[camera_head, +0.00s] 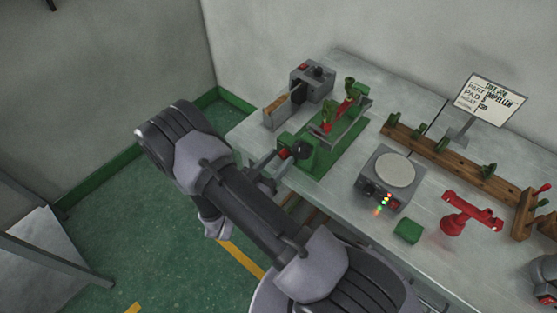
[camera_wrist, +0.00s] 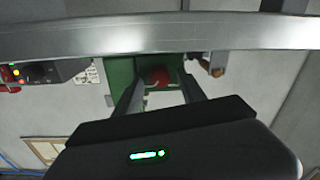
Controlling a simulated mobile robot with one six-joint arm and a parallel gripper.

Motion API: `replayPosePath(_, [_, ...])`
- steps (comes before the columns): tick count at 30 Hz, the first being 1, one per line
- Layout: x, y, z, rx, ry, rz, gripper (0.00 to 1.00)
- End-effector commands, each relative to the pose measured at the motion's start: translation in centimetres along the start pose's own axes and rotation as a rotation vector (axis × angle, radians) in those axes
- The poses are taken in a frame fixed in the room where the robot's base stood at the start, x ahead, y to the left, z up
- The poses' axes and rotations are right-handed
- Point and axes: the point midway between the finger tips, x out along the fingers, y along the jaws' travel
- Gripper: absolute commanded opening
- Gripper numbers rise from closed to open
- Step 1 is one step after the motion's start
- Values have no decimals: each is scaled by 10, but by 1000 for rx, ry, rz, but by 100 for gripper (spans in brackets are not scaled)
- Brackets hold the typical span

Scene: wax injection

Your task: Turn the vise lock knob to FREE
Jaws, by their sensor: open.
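The green vise (camera_head: 300,160) stands at the left front of the bench, with a red part (camera_head: 284,153) and a dark round part on its near end. My gripper (camera_head: 268,167) is just off the bench's front edge, facing that end. In the wrist view my gripper (camera_wrist: 160,88) has its two fingers apart, with a red round knob (camera_wrist: 158,77) in front of the green vise face (camera_wrist: 121,76) in the gap between them. I cannot tell whether the fingers touch the knob. Its FREE marking is not readable.
A grey bench (camera_head: 335,185) carries a grey machine (camera_head: 313,80), a round-plated scale (camera_head: 388,173), a green block (camera_head: 408,231), a red stand (camera_head: 466,212) and a wooden rack (camera_head: 440,155). A sign (camera_head: 490,99) stands at the back. A grey bar (camera_wrist: 160,36) crosses the wrist view's top.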

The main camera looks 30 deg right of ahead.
Motion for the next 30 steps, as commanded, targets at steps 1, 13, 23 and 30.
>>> replayPosePath(1, [2, 0, 0, 0, 0, 0, 48])
replayPosePath(13, [3, 0, 0, -1, 0, 0, 18])
replayPosePath(23, [2, 0, 0, -10, -1, 0, 0])
replayPosePath(30, [2, 0, 0, -98, -5, -1, 0])
